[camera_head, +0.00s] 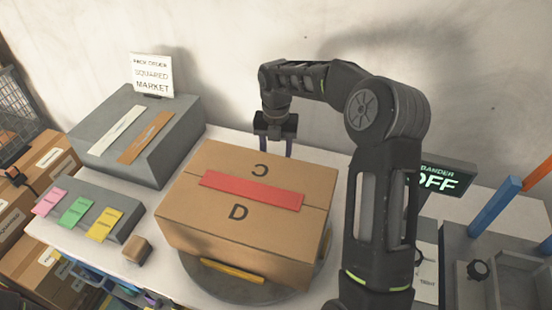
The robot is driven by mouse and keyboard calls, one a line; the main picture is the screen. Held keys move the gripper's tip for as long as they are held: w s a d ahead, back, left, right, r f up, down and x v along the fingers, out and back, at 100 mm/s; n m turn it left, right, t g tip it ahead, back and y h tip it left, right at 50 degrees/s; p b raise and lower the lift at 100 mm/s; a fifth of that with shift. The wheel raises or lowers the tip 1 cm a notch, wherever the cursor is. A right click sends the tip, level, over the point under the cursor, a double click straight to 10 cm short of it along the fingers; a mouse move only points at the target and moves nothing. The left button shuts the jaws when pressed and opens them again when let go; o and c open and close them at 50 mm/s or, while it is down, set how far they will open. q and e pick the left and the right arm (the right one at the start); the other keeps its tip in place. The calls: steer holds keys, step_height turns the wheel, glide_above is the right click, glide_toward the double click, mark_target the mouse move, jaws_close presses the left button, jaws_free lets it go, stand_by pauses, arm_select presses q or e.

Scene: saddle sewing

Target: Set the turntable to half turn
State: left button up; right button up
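The grey round turntable (215,286) shows as a rim below the front of a cardboard box (225,232). The box sits on it and hides most of it. The box top has a red strip (252,190) across its middle, an upright letter D in front and an upside-down letter behind. A yellow bar (232,272) lies low at the box's front side. My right gripper (274,148) points down at the box's far edge, its two fingers apart. Its fingertips are partly hidden behind the box, so contact is unclear. My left gripper is not visible.
A grey block (175,160) with white and brown strips and a sign (151,75) stands back left. Pink, green and yellow tags lie on a grey stand (112,240). A small brown block (137,249) sits nearby. A display (445,178) reading OFF stands right, beyond my arm.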

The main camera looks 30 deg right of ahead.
steer(key=shift+r+b, duration=0.3)
steer(key=shift+r, duration=2.35)
